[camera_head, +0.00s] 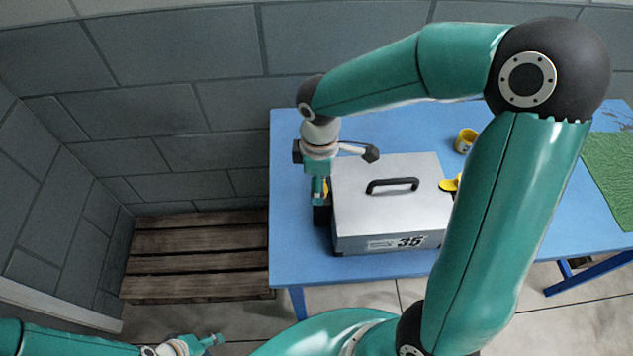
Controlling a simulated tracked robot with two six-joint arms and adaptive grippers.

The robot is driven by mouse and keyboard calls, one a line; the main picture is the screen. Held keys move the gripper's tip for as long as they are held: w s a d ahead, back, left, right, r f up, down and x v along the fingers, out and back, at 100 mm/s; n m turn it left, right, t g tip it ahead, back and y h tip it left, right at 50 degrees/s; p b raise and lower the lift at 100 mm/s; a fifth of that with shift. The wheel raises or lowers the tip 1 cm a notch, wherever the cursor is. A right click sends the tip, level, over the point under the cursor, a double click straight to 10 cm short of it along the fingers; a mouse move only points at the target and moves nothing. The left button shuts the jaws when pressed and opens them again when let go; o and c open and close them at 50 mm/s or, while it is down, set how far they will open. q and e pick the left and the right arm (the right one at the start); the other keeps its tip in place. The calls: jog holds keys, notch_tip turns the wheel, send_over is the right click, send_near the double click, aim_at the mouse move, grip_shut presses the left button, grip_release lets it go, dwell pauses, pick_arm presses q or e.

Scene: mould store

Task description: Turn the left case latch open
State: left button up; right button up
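A silver case (418,216) with a black top handle (392,184) and the number 35 on its front stands upright and closed on the blue table. A sliver of yellow at its left side looks like the left latch (327,187), mostly hidden behind my gripper. My gripper on the high-elbowed arm (320,205) points down beside the case's left side. I cannot tell whether it touches the latch, or is open or shut. My other gripper (212,340) is at the bottom left, low and away from the table, partly cut off by the frame.
The blue table (300,268) has bare room left of the case. A yellow object (449,184) shows at the case's right side, partly behind my arm. A yellow tin (466,140) stands behind. A green mat (613,168) lies far right. A wooden pallet (200,262) lies left of the table.

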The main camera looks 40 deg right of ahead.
jog(key=shift+s, duration=0.1)
notch_tip(320, 180, up, 12)
dwell(0.6)
jog(key=shift+f, duration=0.1)
dwell(0.3)
